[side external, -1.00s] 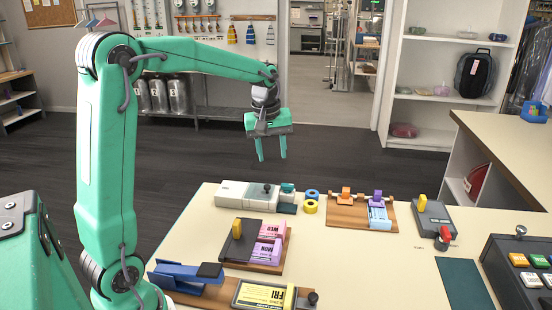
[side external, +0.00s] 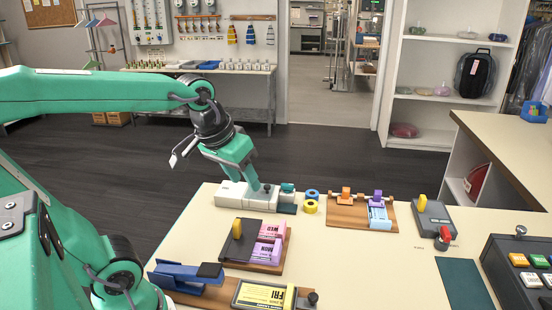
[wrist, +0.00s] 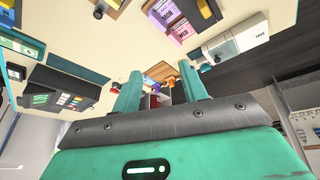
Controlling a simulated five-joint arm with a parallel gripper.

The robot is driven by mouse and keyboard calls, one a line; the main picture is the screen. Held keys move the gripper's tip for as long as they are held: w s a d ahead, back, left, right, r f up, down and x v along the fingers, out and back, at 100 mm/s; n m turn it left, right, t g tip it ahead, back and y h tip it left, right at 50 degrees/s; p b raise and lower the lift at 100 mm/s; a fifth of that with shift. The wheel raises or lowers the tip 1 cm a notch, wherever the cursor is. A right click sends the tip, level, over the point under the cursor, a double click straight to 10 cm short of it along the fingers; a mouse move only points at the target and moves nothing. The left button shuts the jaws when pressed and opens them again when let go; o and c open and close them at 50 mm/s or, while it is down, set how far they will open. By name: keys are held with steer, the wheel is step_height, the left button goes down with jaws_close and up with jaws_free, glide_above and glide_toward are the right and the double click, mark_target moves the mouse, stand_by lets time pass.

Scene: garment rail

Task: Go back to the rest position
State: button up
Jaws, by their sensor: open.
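My gripper (side external: 250,180) is green and sits at the far left of the table in the side view, close to the white box-shaped device (side external: 232,196) at the back edge. It points down and to the right; I cannot tell from this view whether it touches the device. In the wrist view my gripper's two fingers (wrist: 162,92) stand apart with nothing held between them.
The table (side external: 400,265) holds a pink-block holder (side external: 268,252), a blue stapler-like tool (side external: 185,270), a yellow FRI card (side external: 262,295), a wooden rack (side external: 350,215), tape rolls (side external: 311,206) and a button panel (side external: 530,270). The floor (side external: 320,160) behind the table is clear.

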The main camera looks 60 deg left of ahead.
steer(key=s+m, duration=0.1)
steer(key=s+d+f+m, duration=0.1)
steer(key=s, duration=0.1)
steer(key=s+d+f+m+t, duration=0.1)
steer(key=s, duration=0.1)
steer(key=shift+d, duration=0.1)
stand_by(1.0)
